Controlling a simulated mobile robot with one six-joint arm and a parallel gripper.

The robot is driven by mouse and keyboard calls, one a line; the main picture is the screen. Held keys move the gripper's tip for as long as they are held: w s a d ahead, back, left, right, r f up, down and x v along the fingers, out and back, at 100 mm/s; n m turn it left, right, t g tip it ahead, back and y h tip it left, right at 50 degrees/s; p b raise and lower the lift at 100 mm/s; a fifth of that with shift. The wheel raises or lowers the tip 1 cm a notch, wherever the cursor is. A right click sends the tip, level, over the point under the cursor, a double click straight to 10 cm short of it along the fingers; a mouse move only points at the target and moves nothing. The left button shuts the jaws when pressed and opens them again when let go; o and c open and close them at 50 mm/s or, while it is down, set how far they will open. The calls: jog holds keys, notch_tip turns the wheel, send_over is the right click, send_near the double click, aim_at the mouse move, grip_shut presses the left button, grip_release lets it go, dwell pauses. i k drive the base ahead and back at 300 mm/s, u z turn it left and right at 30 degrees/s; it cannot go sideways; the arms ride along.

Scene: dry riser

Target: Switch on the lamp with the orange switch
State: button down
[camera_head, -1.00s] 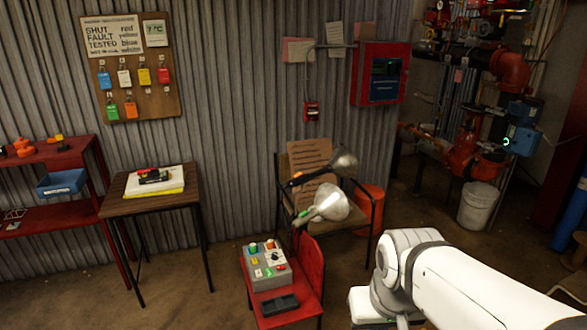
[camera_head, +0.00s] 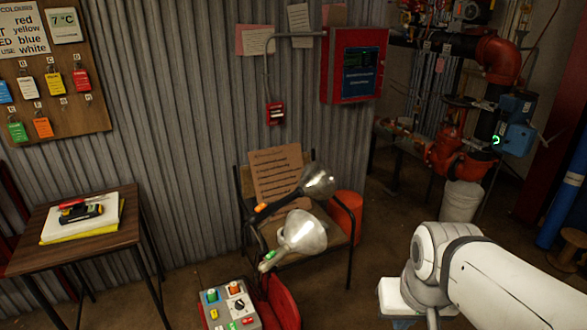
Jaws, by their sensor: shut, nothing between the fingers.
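The lamp with the orange switch (camera_head: 262,207) has a grey metal shade (camera_head: 319,182) turned to the right, in front of a chair with a brown board on it. No glow shows at its shade. A second lamp with a green switch (camera_head: 268,257) stands nearer and lower, its shiny shade (camera_head: 303,232) overlapping the chair. Where each lamp's base sits is hidden. My white arm reaches in from the right edge, and its gripper is not visible.
A grey button box (camera_head: 229,308) is near the bottom edge beside a red seat (camera_head: 280,303). A dark chair (camera_head: 347,255) and an orange-red bucket (camera_head: 348,212) stand behind the lamps. A wooden table (camera_head: 100,249) is at left. Some floor is bare between table and lamps.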

aim_at(262, 207)
jog(key=u, duration=0.05)
jog(key=i, duration=0.95)
jog(key=u, duration=0.45)
